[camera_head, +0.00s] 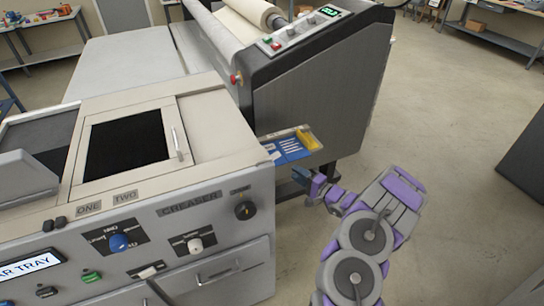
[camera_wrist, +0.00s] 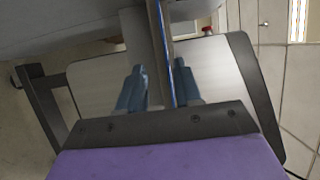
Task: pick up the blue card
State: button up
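A flat blue patch (camera_head: 289,147) with white strips on it lies on a small side shelf (camera_head: 271,143) at the laminator's lower front, beside a yellow piece (camera_head: 307,139). I cannot tell whether this patch is the blue card. My gripper (camera_head: 302,177) is just below and in front of the shelf's near edge. In the wrist view its two blue-grey fingers (camera_wrist: 159,88) stand apart. A thin plate with a blue line along it (camera_wrist: 166,50) runs lengthwise between them. I cannot tell whether that plate is the card or the shelf's edge, and no grip on it shows.
The creaser cabinet (camera_head: 215,220) with knobs stands left of my arm. The laminator (camera_head: 315,85) with its roll is behind the shelf. Benches with small items stand at the back left and back right. The floor (camera_head: 450,110) on the right is mostly clear.

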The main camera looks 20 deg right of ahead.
aim_at(278, 161)
jog(key=b+x, duration=0.1)
jog(key=x, duration=0.3)
jog(key=shift+w+r, duration=0.2)
jog(key=shift+w, duration=0.25)
jog(key=shift+w+d, duration=0.1)
jog(key=shift+d, duration=0.15)
jog(key=shift+a+r, duration=0.1)
jog(key=shift+a, duration=0.35)
jog(key=shift+a+r, duration=0.1)
jog(key=shift+a, duration=0.55)
jog(key=shift+c, duration=1.1)
jog(key=c, duration=0.3)
jog(key=shift+d, duration=0.65)
grip_shut()
jog(key=shift+a, duration=0.2)
